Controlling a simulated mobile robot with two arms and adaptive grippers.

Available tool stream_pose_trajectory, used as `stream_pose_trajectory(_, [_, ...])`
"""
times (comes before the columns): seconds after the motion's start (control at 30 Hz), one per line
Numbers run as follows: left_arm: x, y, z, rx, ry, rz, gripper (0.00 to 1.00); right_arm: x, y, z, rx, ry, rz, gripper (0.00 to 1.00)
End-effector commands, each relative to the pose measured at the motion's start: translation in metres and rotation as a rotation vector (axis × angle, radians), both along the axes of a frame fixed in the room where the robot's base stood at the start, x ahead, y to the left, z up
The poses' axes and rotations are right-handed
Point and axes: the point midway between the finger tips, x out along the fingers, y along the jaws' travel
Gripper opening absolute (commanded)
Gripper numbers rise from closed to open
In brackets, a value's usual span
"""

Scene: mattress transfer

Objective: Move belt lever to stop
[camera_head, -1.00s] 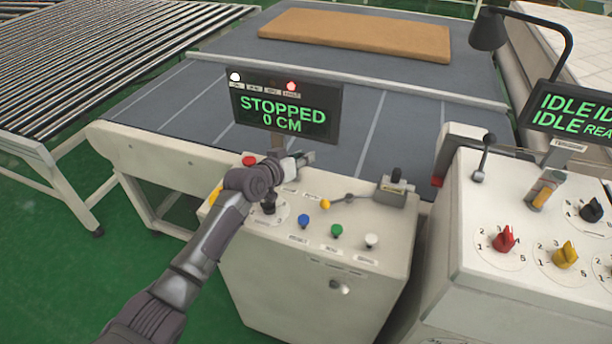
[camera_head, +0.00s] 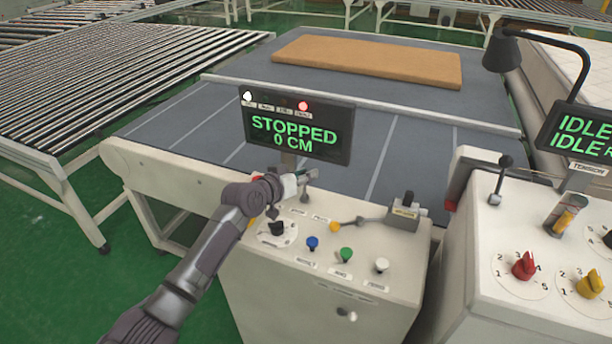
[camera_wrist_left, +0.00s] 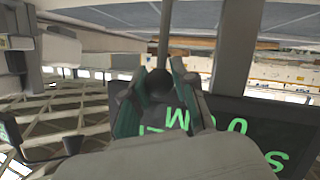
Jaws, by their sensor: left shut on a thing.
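My left gripper (camera_head: 306,177) is above the back of the white control box, just right of the display's post. It is shut on a lever with a dark round knob; the knob (camera_wrist_left: 158,84) sits between the two fingers in the left wrist view, with a grey rod running up from it. The belt display (camera_head: 297,128) reads STOPPED 0 CM in green, with a red lamp lit above. I cannot read the lever's labels. My right gripper is not in view.
A second console (camera_head: 545,240) stands at right. A tan mattress (camera_head: 367,60) lies on the grey belt behind.

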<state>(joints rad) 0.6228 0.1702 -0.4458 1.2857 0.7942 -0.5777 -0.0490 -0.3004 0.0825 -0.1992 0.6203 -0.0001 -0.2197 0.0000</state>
Motion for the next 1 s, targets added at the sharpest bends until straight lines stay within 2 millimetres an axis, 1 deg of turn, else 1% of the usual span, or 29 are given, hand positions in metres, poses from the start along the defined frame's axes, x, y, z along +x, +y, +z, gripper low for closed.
stream_pose_trajectory(0.03, [0.000, 0.003, -0.003, 0.008, 0.003, 0.004, 0.00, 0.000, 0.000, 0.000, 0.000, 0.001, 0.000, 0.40])
stream_pose_trajectory(0.07, [0.000, 0.003, -0.003, 0.008, 0.003, 0.004, 0.32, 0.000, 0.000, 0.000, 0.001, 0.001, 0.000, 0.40])
stream_pose_trajectory(0.1, [0.000, 0.003, -0.003, 0.007, 0.003, 0.003, 0.38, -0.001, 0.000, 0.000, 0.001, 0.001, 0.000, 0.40])
stream_pose_trajectory(0.2, [0.000, 0.002, -0.003, 0.006, 0.003, 0.003, 0.53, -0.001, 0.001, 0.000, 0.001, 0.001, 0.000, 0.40])
stream_pose_trajectory(0.4, [0.000, 0.001, -0.002, 0.003, 0.002, 0.001, 0.53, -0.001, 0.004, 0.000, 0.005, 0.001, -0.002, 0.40])
stream_pose_trajectory(0.5, [-0.001, 0.001, -0.001, 0.003, 0.001, 0.001, 0.53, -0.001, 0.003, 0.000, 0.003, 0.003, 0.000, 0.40])
stream_pose_trajectory(0.63, [-0.008, 0.007, 0.001, 0.004, 0.001, 0.001, 0.53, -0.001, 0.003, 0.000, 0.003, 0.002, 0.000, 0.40])
stream_pose_trajectory(0.77, [-0.025, 0.019, 0.007, 0.005, 0.001, 0.001, 0.53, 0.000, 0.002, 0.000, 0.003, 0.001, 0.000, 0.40])
stream_pose_trajectory(1.0, [-0.066, 0.048, 0.023, 0.007, 0.001, 0.002, 0.53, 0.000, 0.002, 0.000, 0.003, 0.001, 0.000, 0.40])
